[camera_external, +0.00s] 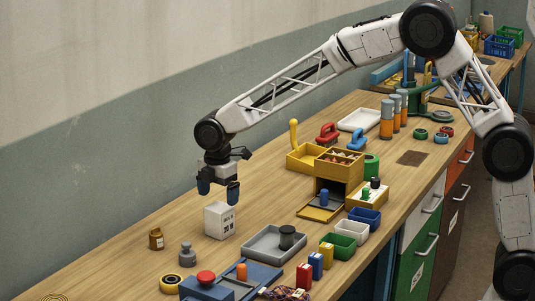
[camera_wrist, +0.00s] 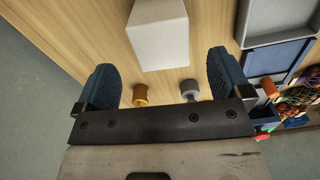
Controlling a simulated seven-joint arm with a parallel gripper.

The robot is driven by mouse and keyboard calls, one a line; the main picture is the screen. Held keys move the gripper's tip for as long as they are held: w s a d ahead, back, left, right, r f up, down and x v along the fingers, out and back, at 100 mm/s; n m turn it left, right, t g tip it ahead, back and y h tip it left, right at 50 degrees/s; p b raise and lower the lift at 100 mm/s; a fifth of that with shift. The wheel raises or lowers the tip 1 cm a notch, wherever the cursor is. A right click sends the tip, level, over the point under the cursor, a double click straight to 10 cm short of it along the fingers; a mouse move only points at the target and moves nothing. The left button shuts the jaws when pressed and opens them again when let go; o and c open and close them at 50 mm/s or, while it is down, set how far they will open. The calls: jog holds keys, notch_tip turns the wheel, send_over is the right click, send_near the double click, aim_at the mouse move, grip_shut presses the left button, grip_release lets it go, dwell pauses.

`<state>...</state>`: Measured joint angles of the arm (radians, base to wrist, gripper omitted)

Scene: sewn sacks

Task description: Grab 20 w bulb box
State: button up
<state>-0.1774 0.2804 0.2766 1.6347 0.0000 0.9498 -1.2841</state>
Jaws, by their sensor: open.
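The white bulb box (camera_external: 219,220) stands upright on the wooden bench in the external view, with dark print on its side that is too small to read fully. In the wrist view the box (camera_wrist: 158,35) shows at the top, ahead of and roughly between the two fingers. My gripper (camera_external: 218,190) is above the box, its dark blue fingers pointing down. In the wrist view my gripper (camera_wrist: 160,85) is open and empty, with the fingers wide apart. The box looks apart from both fingers.
A small brown-yellow jar (camera_external: 156,239) and a grey weight (camera_external: 187,255) stand near the box. A grey tray (camera_external: 262,252) with a dark cylinder lies to the right. Yellow containers (camera_external: 340,170) stand farther back. Bare bench lies left of the box.

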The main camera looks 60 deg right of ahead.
aim_at(219, 207)
jog(key=shift+f, duration=0.95)
jog(key=shift+f, duration=2.6)
jog(key=c, duration=1)
jog(key=shift+r, duration=5)
